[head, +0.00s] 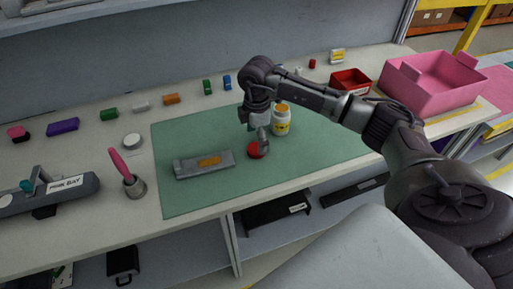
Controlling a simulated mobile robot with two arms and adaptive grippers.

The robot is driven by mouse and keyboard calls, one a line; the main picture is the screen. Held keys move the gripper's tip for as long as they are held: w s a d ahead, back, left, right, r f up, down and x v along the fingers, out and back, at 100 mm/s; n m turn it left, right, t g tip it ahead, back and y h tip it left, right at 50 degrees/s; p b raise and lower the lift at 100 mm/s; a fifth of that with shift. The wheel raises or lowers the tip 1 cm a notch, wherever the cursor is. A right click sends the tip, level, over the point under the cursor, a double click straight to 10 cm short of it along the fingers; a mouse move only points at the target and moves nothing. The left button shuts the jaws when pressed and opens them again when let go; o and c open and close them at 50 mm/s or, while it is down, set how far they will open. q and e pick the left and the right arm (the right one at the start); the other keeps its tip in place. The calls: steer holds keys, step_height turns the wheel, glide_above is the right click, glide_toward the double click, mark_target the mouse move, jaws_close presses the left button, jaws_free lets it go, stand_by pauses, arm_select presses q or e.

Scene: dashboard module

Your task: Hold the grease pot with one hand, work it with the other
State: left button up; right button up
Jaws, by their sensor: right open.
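A white pot (281,124) with a yellow label stands upright on the green mat, and I take it for the grease pot. Its top shows orange; I cannot tell whether that is a lid or the contents. A round red piece (257,151), perhaps a lid, is on the mat in front and to the left of the pot. My right gripper (258,139) points down, open, just above the red piece and beside the pot. I cannot tell whether it touches either one. My left gripper is not in view.
A grey part with an orange patch (190,171) lies on the green mat (310,159). A pink-handled brush stands in a metal cup (136,189) at left. A red bin (350,80) and pink crate (430,88) stand at right. Small coloured blocks line the back. The mat's front is clear.

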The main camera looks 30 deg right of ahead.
step_height(320, 180, down, 4)
steer(key=shift+r, duration=0.25)
steer(key=c, duration=0.9)
